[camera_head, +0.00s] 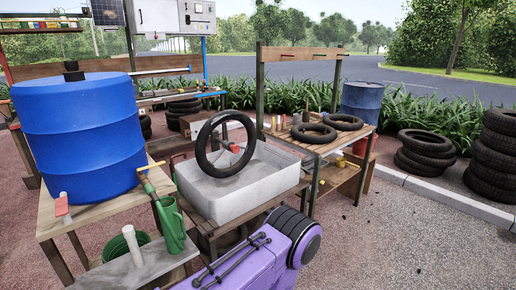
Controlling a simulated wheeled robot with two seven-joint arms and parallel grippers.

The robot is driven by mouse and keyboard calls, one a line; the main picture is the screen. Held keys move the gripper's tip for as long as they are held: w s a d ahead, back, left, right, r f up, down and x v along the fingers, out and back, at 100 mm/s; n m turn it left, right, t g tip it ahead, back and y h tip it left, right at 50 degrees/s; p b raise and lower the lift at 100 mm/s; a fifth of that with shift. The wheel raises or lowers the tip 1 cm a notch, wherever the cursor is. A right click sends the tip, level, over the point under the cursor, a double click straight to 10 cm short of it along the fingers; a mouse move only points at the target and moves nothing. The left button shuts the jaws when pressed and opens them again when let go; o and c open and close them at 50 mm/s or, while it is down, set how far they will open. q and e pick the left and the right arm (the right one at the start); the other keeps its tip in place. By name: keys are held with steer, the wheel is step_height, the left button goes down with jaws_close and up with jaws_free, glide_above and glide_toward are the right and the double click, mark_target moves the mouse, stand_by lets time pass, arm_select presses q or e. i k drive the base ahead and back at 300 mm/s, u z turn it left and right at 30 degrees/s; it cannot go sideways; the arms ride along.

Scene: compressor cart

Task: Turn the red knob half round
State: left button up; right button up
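No red knob can be made out for certain. A small red part (235,148) shows through the ring of the upright tyre (201,150) at the grey basin (250,192); its shape is too small to tell. Another small red piece (62,206) is on the wooden table (47,225) by the blue barrel (80,130). A purple, box-shaped unit (225,268) with a ribbed black cylinder (290,224) and dark bars is at the bottom centre, cut off by the lower edge. Neither of my grippers is in view.
A green bucket (127,246) stands at lower left. A wooden bench (328,148) holds two tyres. Tyre stacks (424,150) stand at right. The gravel at lower right (410,240) is clear.

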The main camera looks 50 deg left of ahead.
mark_target(234, 149)
steer(key=z, duration=0.25)
steer(key=i, duration=1.15)
steer(key=u, duration=0.4)
steer(key=i, duration=0.75)
steer(key=u, duration=0.7)
